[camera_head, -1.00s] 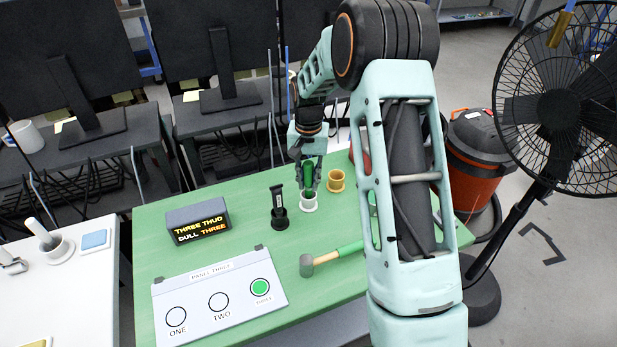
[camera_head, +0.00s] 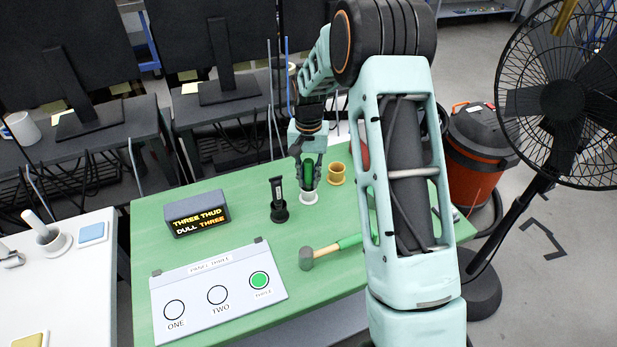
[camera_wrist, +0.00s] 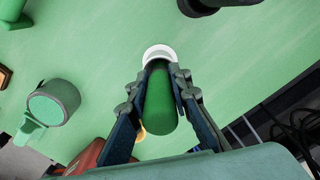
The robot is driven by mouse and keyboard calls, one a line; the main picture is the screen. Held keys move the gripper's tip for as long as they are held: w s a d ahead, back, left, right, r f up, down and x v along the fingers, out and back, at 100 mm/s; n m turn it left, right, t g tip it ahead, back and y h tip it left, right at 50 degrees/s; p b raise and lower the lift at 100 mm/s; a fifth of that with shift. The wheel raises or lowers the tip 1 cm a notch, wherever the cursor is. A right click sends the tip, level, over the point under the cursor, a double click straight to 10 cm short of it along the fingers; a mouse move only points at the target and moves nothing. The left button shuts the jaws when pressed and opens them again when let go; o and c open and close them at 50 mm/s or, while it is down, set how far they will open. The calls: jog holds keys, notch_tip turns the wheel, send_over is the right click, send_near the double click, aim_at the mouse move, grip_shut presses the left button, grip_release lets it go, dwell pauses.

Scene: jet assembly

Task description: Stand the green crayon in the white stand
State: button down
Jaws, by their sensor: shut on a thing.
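My gripper (camera_head: 307,172) is shut on the green crayon (camera_wrist: 160,100) and holds it about upright. The crayon also shows between the fingers in the head view. The white stand (camera_head: 309,197) is a small round cup on the green table, directly below the gripper. In the wrist view its white rim (camera_wrist: 157,50) shows around the far end of the crayon. The crayon's lower end is at the stand's mouth; I cannot tell how deep it sits or whether it touches the bottom.
A black stand (camera_head: 280,214) with a black piece upright is just left of the white stand. A yellow stand (camera_head: 336,174) is close on the right. A green-handled mallet (camera_head: 330,249), a display box (camera_head: 197,213) and a white panel (camera_head: 217,290) lie nearer. The fan (camera_head: 560,110) stands right.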

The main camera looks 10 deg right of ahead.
jog(key=shift+f, duration=0.2)
jog(key=c, duration=1.7)
grip_release()
jog(key=shift+r, duration=0.1)
